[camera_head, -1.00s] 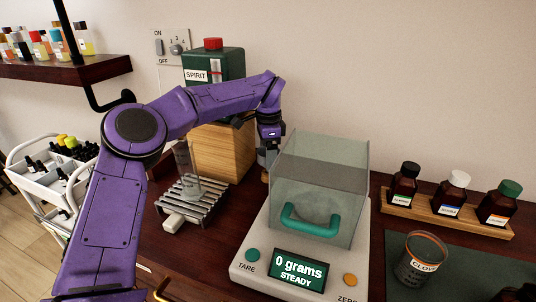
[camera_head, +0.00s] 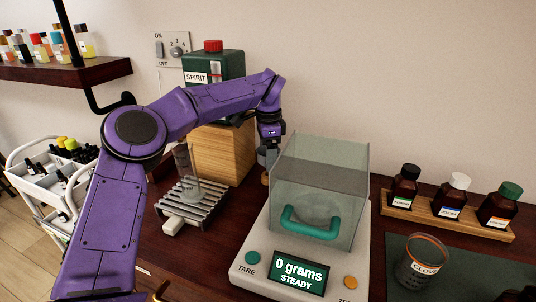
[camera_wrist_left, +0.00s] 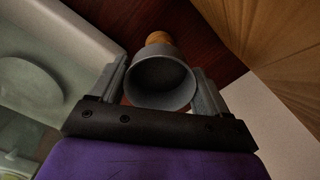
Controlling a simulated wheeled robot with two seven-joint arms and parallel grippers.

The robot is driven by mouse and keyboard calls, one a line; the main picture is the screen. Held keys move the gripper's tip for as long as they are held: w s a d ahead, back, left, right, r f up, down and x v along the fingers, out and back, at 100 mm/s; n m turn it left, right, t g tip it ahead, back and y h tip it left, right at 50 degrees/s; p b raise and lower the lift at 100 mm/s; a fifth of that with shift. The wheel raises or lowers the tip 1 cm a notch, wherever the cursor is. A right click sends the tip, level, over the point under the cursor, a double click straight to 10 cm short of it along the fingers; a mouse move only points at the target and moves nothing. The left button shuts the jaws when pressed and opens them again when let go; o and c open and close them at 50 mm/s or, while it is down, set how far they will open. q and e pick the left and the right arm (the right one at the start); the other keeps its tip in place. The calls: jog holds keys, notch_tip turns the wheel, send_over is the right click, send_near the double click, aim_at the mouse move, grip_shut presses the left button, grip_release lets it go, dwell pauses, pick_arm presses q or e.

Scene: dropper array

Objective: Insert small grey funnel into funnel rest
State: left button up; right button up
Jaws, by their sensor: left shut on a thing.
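The small grey funnel (camera_wrist_left: 160,82) shows in the left wrist view with its wide mouth towards the camera. It sits between the two fingers of my left gripper (camera_wrist_left: 163,88), which is shut on it. In the head view my left gripper (camera_head: 268,158) is behind the left side of the glass-walled scale, beside the wooden block. A round orange-brown wooden piece (camera_wrist_left: 158,38) shows just beyond the funnel; it may be part of the funnel rest. Whether the funnel touches it or is in it, I cannot tell. My right gripper is not in view.
The scale (camera_head: 250,265) with its clear box (camera_head: 318,185) stands close to the left gripper's right. A wooden block (camera_head: 225,152) under the green spirit tank (camera_head: 225,68) stands to its left. A slatted rack (camera_head: 190,205), a clove jar (camera_head: 420,262) and a bottle stand (camera_head: 450,214) are nearby.

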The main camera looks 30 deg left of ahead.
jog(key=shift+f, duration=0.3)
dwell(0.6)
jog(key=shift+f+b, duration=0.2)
jog(key=shift+b, duration=0.25)
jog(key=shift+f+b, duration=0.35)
jog(key=shift+b, duration=0.05)
dwell(0.4)
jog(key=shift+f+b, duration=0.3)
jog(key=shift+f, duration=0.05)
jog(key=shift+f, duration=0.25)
dwell(0.7)
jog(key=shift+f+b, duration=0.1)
jog(key=shift+b, duration=0.25)
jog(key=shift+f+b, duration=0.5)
dwell(0.9)
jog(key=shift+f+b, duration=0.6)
jog(key=shift+b, duration=0.05)
dwell(1.8)
